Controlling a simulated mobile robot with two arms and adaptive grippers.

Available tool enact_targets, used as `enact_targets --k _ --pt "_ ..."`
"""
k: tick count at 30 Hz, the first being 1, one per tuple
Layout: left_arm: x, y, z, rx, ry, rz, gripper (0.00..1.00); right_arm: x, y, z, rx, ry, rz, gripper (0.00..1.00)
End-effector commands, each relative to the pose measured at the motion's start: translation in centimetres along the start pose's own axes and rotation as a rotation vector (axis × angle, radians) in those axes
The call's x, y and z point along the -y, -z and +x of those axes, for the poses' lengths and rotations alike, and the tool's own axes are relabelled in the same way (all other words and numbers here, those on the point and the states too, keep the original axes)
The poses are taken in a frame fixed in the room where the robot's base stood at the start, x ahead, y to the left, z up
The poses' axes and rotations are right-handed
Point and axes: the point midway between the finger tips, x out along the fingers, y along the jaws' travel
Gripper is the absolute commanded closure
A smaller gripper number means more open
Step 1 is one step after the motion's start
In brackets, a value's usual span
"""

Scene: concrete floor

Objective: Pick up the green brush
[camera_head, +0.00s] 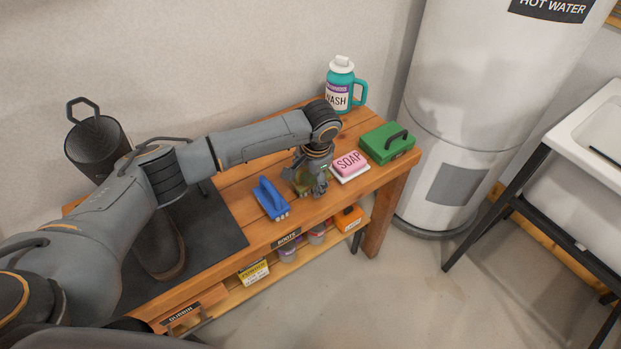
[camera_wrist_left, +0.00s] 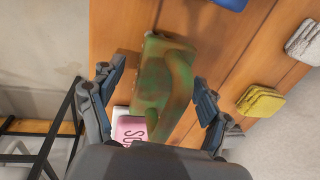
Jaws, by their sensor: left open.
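The green brush (camera_wrist_left: 152,80), olive green with brown patches and a loop handle, lies on the wooden bench between the fingers of my left gripper in the left wrist view. In the head view the brush (camera_head: 302,182) is partly hidden by the gripper. My left gripper (camera_head: 318,190) is open, pointing down over the brush, with a finger on each side of it. The wrist view shows gaps between the fingers and the brush. My right gripper is not in view.
A blue brush (camera_head: 270,198) lies to the left. A pink soap (camera_head: 349,162) on a white dish and a green box (camera_head: 387,143) with a dark handle are to the right. A teal wash bottle (camera_head: 340,88) stands behind. A dark mat (camera_head: 215,225) covers the left bench.

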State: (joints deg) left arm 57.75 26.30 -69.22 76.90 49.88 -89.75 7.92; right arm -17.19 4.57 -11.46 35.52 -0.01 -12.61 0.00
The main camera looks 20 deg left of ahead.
Motion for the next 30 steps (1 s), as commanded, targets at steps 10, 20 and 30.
enact_targets --k 10,20,30 --pt "0.0 0.0 0.0 0.0 0.0 0.0 0.58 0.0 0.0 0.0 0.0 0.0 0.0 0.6" --pt "0.0 0.0 -0.1 -0.001 0.0 0.0 0.91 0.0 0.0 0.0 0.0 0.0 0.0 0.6" --pt "0.4 0.1 -1.7 -0.003 0.001 -0.001 0.91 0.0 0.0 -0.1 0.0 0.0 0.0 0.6"
